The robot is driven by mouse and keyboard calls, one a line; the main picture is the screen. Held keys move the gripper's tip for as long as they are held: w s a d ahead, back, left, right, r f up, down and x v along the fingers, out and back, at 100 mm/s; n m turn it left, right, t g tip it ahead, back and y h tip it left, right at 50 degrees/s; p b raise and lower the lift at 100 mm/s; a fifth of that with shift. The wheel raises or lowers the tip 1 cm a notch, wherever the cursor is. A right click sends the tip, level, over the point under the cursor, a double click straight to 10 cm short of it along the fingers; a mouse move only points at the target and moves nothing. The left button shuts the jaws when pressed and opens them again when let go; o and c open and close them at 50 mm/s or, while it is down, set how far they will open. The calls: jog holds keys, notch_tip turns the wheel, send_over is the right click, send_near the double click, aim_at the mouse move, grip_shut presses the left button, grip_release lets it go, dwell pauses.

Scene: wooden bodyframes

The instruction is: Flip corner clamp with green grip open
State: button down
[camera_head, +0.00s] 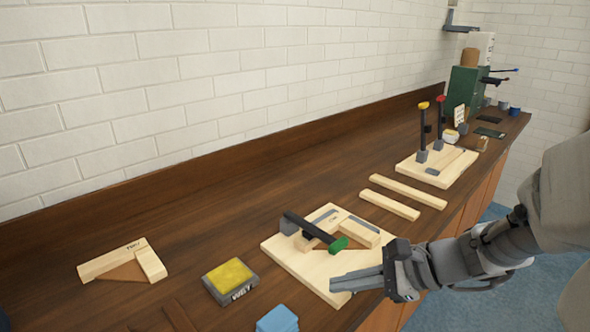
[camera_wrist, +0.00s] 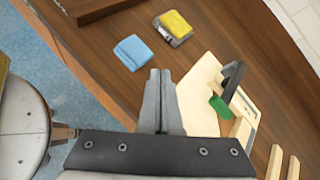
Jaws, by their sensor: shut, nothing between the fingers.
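The corner clamp with the green grip (camera_head: 338,244) is fixed on a pale wooden board (camera_head: 290,263) at the middle front of the counter. Its dark lever lies low, slanting over the wooden pieces, with the green end toward my side. The green grip also shows in the wrist view (camera_wrist: 220,107), right of my fingers. My gripper (camera_head: 334,284) is shut and empty. It is in front of the green grip and apart from it, over the board's near edge. In the wrist view the closed fingertips (camera_wrist: 160,73) point toward the counter.
A yellow sponge in a dark holder (camera_head: 230,280) and a blue block (camera_head: 278,319) lie left of the board. A joined wooden corner (camera_head: 123,262) lies farther left. Two loose strips (camera_head: 404,191) lie right. Another board (camera_head: 437,168) holds upright clamps with yellow and red grips.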

aim_at(347, 270)
jog(key=w+d+f+m+t+b, duration=0.1)
jog(key=w+d+f+m+t, duration=0.1)
jog(key=w+d+m+t, duration=0.1)
jog(key=w+d+f+m+t, duration=0.2)
jog(key=w+d+m+t, duration=0.1)
jog(key=d+m, duration=0.3)
jog(key=shift+w+d+f+m+h+b, duration=0.3)
jog(key=shift+w+d+f+h+b, duration=0.1)
jog(key=shift+d, duration=0.35)
jog(key=b+x, duration=0.1)
jog(key=x, duration=0.9)
jog(key=shift+b, duration=0.3)
jog(key=shift+r, duration=0.15)
jog(key=shift+r+g+p, duration=0.3)
jog(key=shift+r+p, duration=0.2)
jog(key=shift+p, duration=0.6)
jog(key=shift+r+h+p, duration=0.2)
jog(key=shift+h+p, duration=0.1)
jog(key=shift+p, duration=0.05)
